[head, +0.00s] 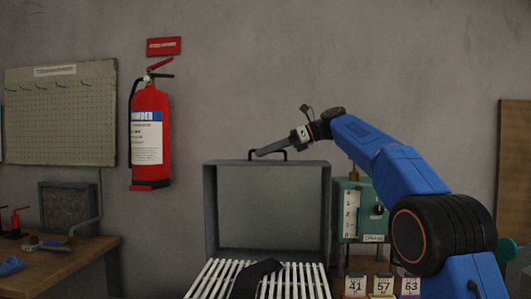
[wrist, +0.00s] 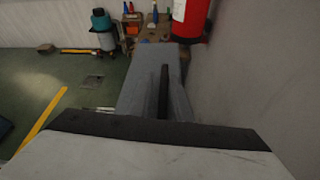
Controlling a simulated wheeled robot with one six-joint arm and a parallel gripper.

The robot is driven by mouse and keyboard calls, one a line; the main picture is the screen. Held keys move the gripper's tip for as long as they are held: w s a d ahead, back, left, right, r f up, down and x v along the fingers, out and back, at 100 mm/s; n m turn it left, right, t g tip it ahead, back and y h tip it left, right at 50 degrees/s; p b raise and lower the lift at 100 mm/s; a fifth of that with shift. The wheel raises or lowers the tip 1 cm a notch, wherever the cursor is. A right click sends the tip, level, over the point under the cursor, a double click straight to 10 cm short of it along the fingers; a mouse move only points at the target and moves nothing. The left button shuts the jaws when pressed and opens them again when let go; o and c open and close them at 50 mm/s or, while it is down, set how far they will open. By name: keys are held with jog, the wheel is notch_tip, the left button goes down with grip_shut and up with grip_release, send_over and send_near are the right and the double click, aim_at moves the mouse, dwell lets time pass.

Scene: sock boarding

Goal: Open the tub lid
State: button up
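A grey box-shaped panel with raised side walls (head: 268,205), which looks like the tub lid, stands upright behind a white slatted rack (head: 205,280). A small black handle (head: 285,152) sticks up at its top edge. A black sock-like piece (head: 258,277) lies on the slats.
A red fire extinguisher (head: 150,135) hangs on the wall at left. A green box with a scale (head: 360,212) stands right of the panel, with numbered blocks (head: 383,285) in front. A wooden workbench (head: 80,265) is at left.

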jog(key=v, duration=1.7)
jog(key=shift+w+f, duration=0.1)
jog(key=shift+d, duration=0.2)
jog(key=shift+o, duration=0.6)
